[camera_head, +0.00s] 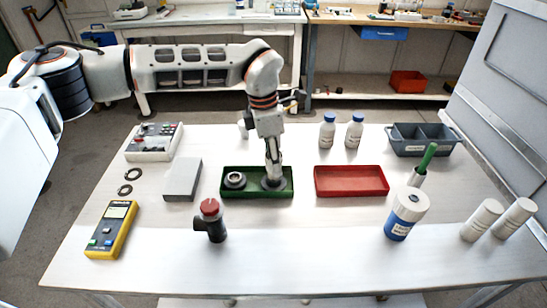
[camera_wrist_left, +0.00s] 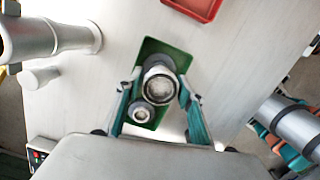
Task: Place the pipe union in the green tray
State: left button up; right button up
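The green tray (camera_head: 288,170) lies in the middle of the table and also shows in the left wrist view (camera_wrist_left: 178,49). A round grey metal part with a dark flange, apparently the pipe union (camera_wrist_left: 160,85), stands in the tray's right half. My left gripper (camera_head: 273,178) points straight down over it and partly hides it in the head view. In the left wrist view its teal-lined fingers (camera_wrist_left: 159,78) are spread on either side of the part, apparently with a small gap. A smaller ring-shaped metal part (camera_head: 235,179) lies in the tray's left half. My right gripper is not seen.
A red tray (camera_head: 351,181) lies to the right. A grey block (camera_head: 183,180) is to the left, and a dark pipe fitting with red cap (camera_head: 211,221) stands in front. A yellow multimeter (camera_head: 110,230), blue-white jar (camera_head: 407,215) and white cylinders (camera_head: 482,220) stand nearer the edges.

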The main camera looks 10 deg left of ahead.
pick_arm(q)
jog(key=shift+o, duration=0.3)
notch_tip(320, 180, up, 12)
jog(key=a, duration=0.1)
jog(key=shift+s+a+r, duration=0.15)
jog(key=shift+s, duration=0.15)
dwell(0.4)
